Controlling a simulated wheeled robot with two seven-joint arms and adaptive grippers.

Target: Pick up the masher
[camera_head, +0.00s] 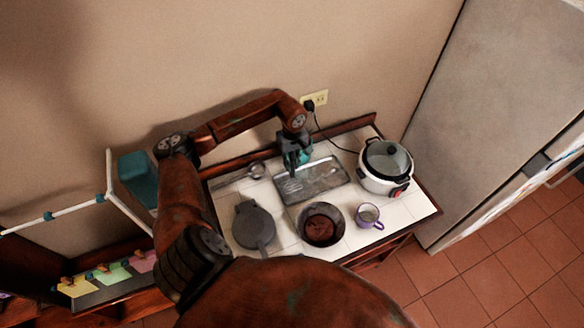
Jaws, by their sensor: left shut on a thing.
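My left gripper (294,168) reaches in over the metal tray (322,182) at the back of the white-tiled counter. It is shut on what looks like the masher (291,185), whose pale metal part shows just below the fingers, over the tray's left part. The gripper hides most of the masher, and I cannot tell if it touches the tray. My right gripper is not in view.
A white rice cooker (385,168) stands right of the tray. A brown-filled bowl (322,224), a purple mug (368,215) and a dark round pan (253,226) stand in front. A ladle-like utensil (257,170) lies left of the tray. A fridge (490,110) stands at right.

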